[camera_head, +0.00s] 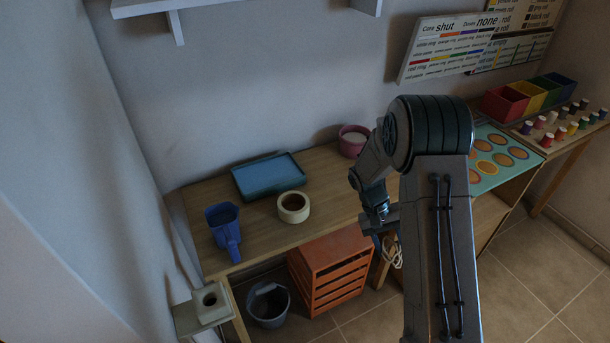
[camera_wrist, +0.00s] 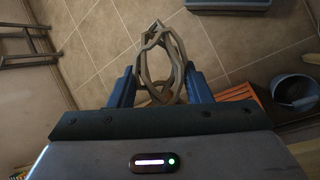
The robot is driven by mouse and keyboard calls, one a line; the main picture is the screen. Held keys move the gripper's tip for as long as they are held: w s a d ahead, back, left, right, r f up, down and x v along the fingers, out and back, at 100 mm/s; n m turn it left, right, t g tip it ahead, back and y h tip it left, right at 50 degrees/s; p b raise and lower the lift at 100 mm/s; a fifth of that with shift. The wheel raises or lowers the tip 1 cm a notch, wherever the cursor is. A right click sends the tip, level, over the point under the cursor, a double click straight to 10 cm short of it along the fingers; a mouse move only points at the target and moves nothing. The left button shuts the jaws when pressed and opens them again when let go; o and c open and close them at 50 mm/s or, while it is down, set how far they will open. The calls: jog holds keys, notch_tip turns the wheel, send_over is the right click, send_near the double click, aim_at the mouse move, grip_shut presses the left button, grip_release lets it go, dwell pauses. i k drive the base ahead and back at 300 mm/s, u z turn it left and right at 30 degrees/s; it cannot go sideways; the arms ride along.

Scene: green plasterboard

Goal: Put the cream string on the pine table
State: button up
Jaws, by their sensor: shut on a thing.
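My gripper (camera_head: 384,238) is shut on the cream string (camera_head: 396,254), in front of the wooden table's front edge. In the wrist view the string (camera_wrist: 146,66) is a loose bundle of loops between the two blue fingers of my gripper (camera_wrist: 160,92), with tiled floor beyond it. In the head view the string hangs below the fingers, partly hidden by my arm. The pale wooden table (camera_head: 335,210), which looks like the pine table, stands along the wall. My arm hides part of its right side.
An orange crate (camera_head: 330,270) and grey bucket (camera_head: 269,304) stand below. Bare tabletop lies right of the tape roll.

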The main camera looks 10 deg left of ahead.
aim_at(342, 193)
jog(key=i, duration=1.25)
